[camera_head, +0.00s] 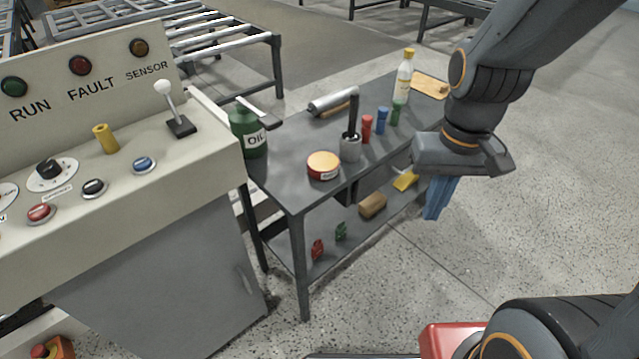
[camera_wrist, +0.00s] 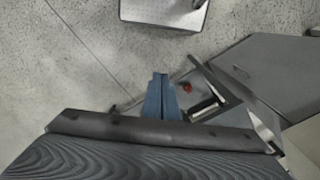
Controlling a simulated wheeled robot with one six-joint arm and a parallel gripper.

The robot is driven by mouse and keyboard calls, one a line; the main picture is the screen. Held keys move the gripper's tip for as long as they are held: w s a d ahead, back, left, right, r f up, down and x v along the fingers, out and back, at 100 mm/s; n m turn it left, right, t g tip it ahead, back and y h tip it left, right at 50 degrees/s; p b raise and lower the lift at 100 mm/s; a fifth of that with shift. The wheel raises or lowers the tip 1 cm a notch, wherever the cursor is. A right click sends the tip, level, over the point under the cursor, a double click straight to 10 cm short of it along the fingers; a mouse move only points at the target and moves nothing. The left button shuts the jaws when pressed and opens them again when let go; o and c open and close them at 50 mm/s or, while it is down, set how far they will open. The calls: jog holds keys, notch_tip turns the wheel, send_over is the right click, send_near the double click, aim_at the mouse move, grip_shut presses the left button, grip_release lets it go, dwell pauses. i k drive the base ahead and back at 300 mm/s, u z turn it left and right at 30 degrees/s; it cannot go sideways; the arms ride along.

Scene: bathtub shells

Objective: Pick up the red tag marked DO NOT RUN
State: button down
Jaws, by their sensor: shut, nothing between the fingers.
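A small red tag (camera_head: 318,249) is on the lower shelf of the grey workbench, near its front left end. Its lettering is too small to read. A green tag (camera_head: 341,231) is beside it, a little to the right. My gripper (camera_head: 435,212) is out past the bench's right side, with its blue fingers pointing down, well apart from the red tag. The fingers (camera_wrist: 160,78) are together and empty in the wrist view. A small red spot (camera_wrist: 187,87) shows just right of them there; I cannot tell whether it is the tag.
The benchtop (camera_head: 290,165) is above the tags and carries an oil can (camera_head: 246,130), a round tin (camera_head: 323,166), a cup (camera_head: 350,147) and bottles. A brown block (camera_head: 372,205) and a yellow item (camera_head: 405,181) are on the lower shelf. A control console (camera_head: 120,190) stands left. Floor right is clear.

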aim_at(318, 250)
jog(key=z, duration=1)
jog(key=k, duration=0.85)
jog(key=u, duration=0.15)
